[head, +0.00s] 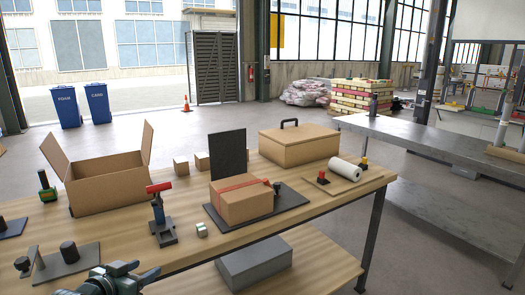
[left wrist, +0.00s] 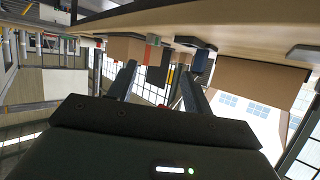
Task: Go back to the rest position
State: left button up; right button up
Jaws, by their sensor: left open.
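My left gripper (head: 122,274) shows at the bottom left of the head view, low by the table's front edge. In the left wrist view its two fingers (left wrist: 160,88) are spread apart with nothing between them. The left wrist picture is turned over, with the table at the top. My right gripper is in neither view. The wooden table (head: 330,205) holds an open cardboard box (head: 105,192) at the left and a closed box with a red strap (head: 243,203) on a dark plate in the middle.
A red-topped stand (head: 160,215), a small metal block (head: 201,230) and a dark fixture plate (head: 65,263) are near the front edge. A lidded box with a handle (head: 300,146) and a white roll (head: 342,170) stand at the right. A grey box (head: 255,266) sits on the lower shelf.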

pick_arm(q)
jog(key=s+d+f, duration=0.5)
jog(key=s, duration=0.4)
jog(key=s+d+f+g, duration=0.1)
jog(key=s+d+f, duration=0.3)
jog(key=s, duration=0.4)
jog(key=s+d+f+g+p, duration=0.1)
jog(key=s+d+f, duration=0.4)
jog(key=s, duration=0.4)
jog(key=shift+s+d+f+n, duration=0.3)
jog(key=shift+s+d, duration=0.05)
jog(key=shift+d, duration=0.05)
